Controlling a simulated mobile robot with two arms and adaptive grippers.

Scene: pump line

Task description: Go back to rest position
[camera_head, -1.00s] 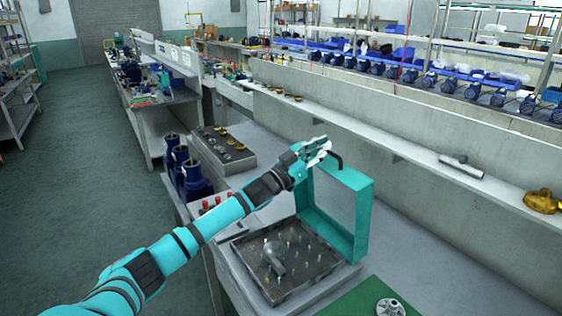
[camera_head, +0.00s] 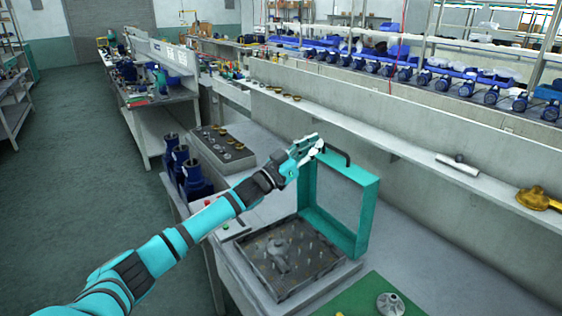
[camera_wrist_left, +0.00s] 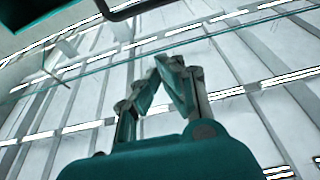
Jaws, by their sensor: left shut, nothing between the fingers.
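My left gripper (camera_head: 307,147) is raised over the bench beside the top of the upright teal lid frame (camera_head: 368,215), close to its black handle (camera_head: 337,154). Its fingers meet at the tips and hold nothing; they also show shut in the left wrist view (camera_wrist_left: 168,62). The wrist camera faces up at the ceiling, with the dark handle (camera_wrist_left: 130,10) at its top edge. My right gripper is in neither view.
Below the arm is a dark tray (camera_head: 250,270) with several pins and a grey metal part (camera_head: 278,256). A green mat (camera_head: 360,300) with a round metal part (camera_head: 390,304) lies to the right. Several blue pump bodies (camera_head: 190,175) stand at the bench's left edge.

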